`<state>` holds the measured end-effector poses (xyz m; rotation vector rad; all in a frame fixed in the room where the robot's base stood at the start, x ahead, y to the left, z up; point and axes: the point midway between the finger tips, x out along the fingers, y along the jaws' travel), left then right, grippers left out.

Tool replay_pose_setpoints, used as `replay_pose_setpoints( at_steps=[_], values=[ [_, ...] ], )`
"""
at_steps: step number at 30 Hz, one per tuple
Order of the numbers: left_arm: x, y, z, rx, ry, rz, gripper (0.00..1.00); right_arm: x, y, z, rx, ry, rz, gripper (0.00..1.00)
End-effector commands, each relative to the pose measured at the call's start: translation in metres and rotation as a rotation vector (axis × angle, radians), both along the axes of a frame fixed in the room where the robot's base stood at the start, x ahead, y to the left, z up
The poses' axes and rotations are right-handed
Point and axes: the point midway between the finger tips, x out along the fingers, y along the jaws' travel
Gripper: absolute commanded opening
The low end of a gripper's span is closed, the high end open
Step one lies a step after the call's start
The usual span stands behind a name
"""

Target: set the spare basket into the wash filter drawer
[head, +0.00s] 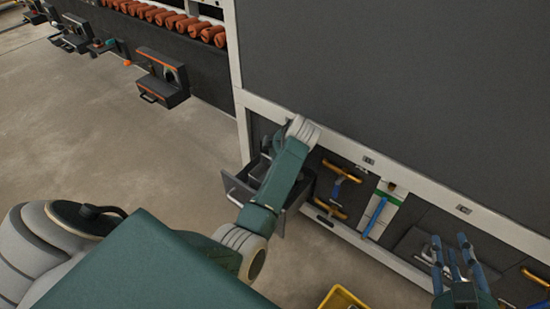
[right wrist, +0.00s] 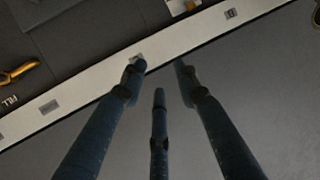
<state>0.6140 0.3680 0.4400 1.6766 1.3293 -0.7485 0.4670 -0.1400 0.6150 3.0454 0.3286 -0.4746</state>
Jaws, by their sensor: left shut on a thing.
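The wash filter drawer (head: 294,196) is pulled out of the machine's lower front, partly covered by my left arm. My left gripper (head: 267,146) is mostly hidden behind its own wrist, at the drawer's inner side. It is shut on a dark thing over or in the drawer, which looks like the spare basket (head: 260,167). Whether that thing touches the drawer floor cannot be seen. My right gripper (head: 456,256) is open and empty in front of the machine's lower right. Its spread fingers also show in the right wrist view (right wrist: 158,85).
Orange-yellow handles (head: 337,190) and a blue handle (head: 374,216) stand on the lower front right of the drawer. A yellow container (head: 341,299) sits at the bottom edge. A dark wall unit (head: 162,80) is at upper left. The floor (head: 110,140) at left is clear.

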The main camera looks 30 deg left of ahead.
Motion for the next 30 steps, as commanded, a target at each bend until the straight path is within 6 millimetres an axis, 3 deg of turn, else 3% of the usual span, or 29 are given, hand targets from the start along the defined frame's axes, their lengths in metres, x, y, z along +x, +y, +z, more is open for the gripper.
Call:
replay_pose_setpoints(
  at_steps=[30],
  values=[
    [0.001,-0.001,0.001,0.001,-0.002,0.000,0.00,-0.010,-0.005,-0.019,-0.020,0.085,-0.006,0.31]
  ],
)
